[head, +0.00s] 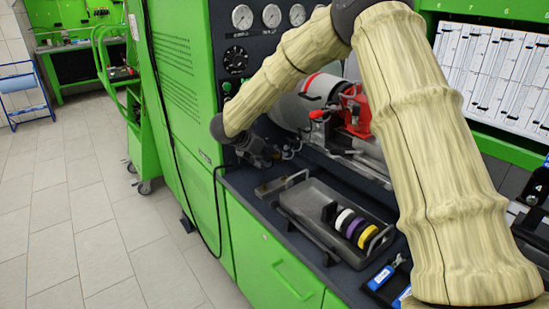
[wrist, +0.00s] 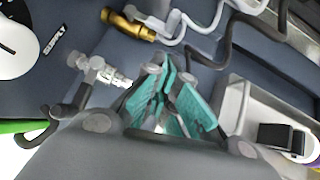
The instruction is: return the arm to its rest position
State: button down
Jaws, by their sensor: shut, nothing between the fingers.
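My arm (head: 400,130), in a pale ribbed sleeve, reaches from the lower right of the head view up to a dark elbow joint, then down to the left. My gripper (head: 284,155) is over the left end of the test bench, beside the green cabinet and above the dark worktop. In the wrist view its teal-padded fingers (wrist: 172,108) are drawn together with nothing held. The fingers look small in the head view.
A grey tray (head: 300,235) with white, purple and yellow rings lies on the worktop right of my gripper. A brass fitting (wrist: 130,25) lies nearby. Behind are a grey cylinder with red parts (head: 355,110) and gauges (head: 271,16). The tiled floor (head: 90,220) at left is clear.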

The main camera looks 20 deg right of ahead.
jog(key=v, duration=0.7)
jog(key=shift+b, duration=0.4)
